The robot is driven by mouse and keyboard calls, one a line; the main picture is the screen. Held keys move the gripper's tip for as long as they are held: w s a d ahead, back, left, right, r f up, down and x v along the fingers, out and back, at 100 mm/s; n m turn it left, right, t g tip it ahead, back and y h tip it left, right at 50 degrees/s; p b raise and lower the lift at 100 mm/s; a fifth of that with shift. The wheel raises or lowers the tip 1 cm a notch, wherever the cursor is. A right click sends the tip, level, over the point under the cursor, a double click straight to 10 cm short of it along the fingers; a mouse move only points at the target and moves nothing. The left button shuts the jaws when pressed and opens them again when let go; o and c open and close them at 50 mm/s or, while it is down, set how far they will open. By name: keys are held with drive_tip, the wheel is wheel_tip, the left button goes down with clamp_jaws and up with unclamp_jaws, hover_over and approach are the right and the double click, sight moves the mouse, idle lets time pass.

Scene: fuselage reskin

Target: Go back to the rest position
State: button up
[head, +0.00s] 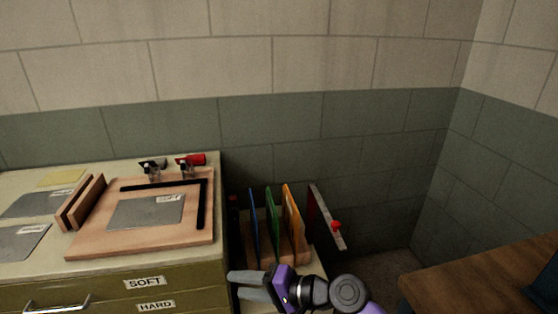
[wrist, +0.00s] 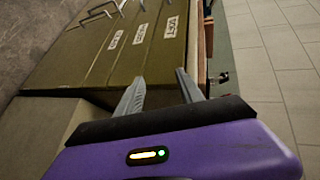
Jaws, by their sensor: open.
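My gripper (head: 250,285) is at the lower middle of the head view, in front of the rack with coloured panels and just right of the drawer cabinet. Its two grey fingers are apart with nothing between them. In the wrist view the open fingers (wrist: 160,88) point toward the olive drawer fronts (wrist: 110,50). The purple gripper body (wrist: 180,155) fills the bottom of that view.
A cabinet top at left holds a wooden board (head: 88,245) with a grey sheet (head: 145,212) and two clamps (head: 190,162). Upright blue, green and orange panels (head: 293,215) stand in the rack. A brown table (head: 490,280) is at right. Floor shows between.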

wheel_tip(320, 180, up, 6)
drive_tip(key=s+d+m+t+h, duration=0.1)
drive_tip(key=d+m+t+h, duration=0.15)
drive_tip(key=t, duration=0.75)
drive_tip(key=s+d+m+t+h, duration=0.1)
drive_tip(key=s+d+t+h, duration=0.3)
drive_tip(key=s+d+h, duration=0.7)
drive_tip(key=s+d+n+g, duration=0.1)
drive_tip(key=s+d, duration=0.3)
drive_tip(key=s, duration=0.6)
drive_tip(key=s+d+f+n+g, duration=0.1)
drive_tip(key=s+d+n, duration=0.2)
drive_tip(key=s, duration=0.6)
drive_tip(key=s+d+f+n+g, duration=0.1)
drive_tip(key=s+d+n, duration=0.2)
drive_tip(key=s+d, duration=0.4)
drive_tip(key=s, duration=0.3)
drive_tip(key=shift+s+d+g, duration=0.25)
drive_tip(key=shift+s+g, duration=0.05)
drive_tip(key=shift+g, duration=0.1)
drive_tip(key=shift+a, duration=0.15)
